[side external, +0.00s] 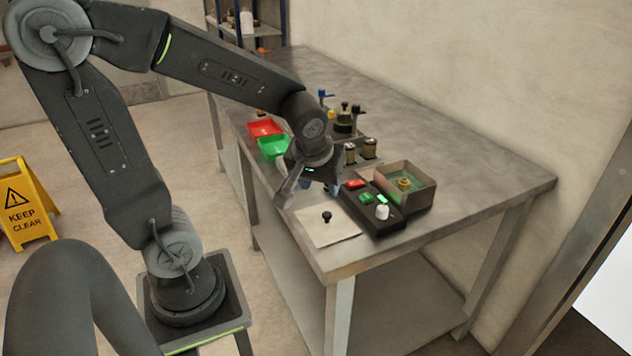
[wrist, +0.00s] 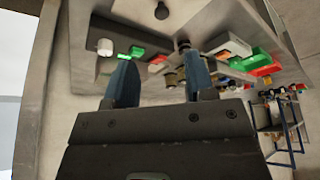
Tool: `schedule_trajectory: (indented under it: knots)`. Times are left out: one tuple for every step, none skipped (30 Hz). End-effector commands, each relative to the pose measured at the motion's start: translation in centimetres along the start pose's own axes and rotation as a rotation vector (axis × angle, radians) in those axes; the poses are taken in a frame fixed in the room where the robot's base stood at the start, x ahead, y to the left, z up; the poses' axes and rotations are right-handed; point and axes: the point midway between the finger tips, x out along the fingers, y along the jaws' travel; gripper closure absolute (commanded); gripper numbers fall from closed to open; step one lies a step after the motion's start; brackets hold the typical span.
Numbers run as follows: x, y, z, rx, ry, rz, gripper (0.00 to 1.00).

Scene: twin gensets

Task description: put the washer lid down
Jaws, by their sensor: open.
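The washer lid (side external: 315,234) is a flat, pale square plate with a black knob (side external: 327,217) on top. It lies flat on the near end of the metal table. The washer (side external: 424,193) is an open grey box with green inside and a brass-coloured part in it, behind the control panel. My gripper (side external: 312,187) is open, beyond the lid and apart from its knob in the side view. In the wrist view both blue-grey fingers (wrist: 160,82) are spread with nothing held, and a black knob (wrist: 162,10) shows at the top edge.
A black control panel (side external: 391,224) with red and green buttons and a white knob stands right of the lid. Red (side external: 266,128) and green (side external: 273,147) trays are at the left edge. Brass-topped cylinders and a dark fixture (side external: 343,122) stand behind. The far tabletop is clear.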

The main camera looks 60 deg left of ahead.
Motion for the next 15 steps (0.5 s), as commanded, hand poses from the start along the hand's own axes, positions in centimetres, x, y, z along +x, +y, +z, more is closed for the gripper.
schedule_trajectory:
  knots:
    - [-1.0, 0.2, 0.4, 0.033, 0.007, 0.021, 0.50]
    - [-1.7, 0.3, 0.7, 0.065, 0.010, 0.035, 0.50]
    - [-2.7, 0.5, 1.4, 0.118, 0.014, 0.060, 0.50]
    - [-3.6, 0.6, 1.9, 0.163, 0.019, 0.081, 0.50]
    - [-4.5, 0.7, 2.5, 0.212, 0.024, 0.104, 0.50]
    - [-5.6, 0.9, 3.4, 0.279, 0.031, 0.136, 0.50]
    - [-6.5, 0.9, 4.0, 0.330, 0.037, 0.160, 0.50]
    - [-7.2, 1.0, 4.6, 0.379, 0.044, 0.184, 0.50]
    - [-8.1, 1.0, 5.5, 0.441, 0.052, 0.213, 0.50]
    - [-8.8, 1.1, 6.0, 0.486, 0.060, 0.235, 0.50]
    - [-9.3, 1.0, 6.5, 0.525, 0.066, 0.253, 0.50]
    - [-9.9, 1.0, 7.2, 0.573, 0.074, 0.276, 0.50]
    - [-10.3, 1.0, 7.5, 0.603, 0.080, 0.290, 0.50]
    - [-10.6, 1.0, 7.8, 0.628, 0.085, 0.302, 0.50]
    - [-10.8, 1.0, 8.2, 0.654, 0.089, 0.313, 0.50]
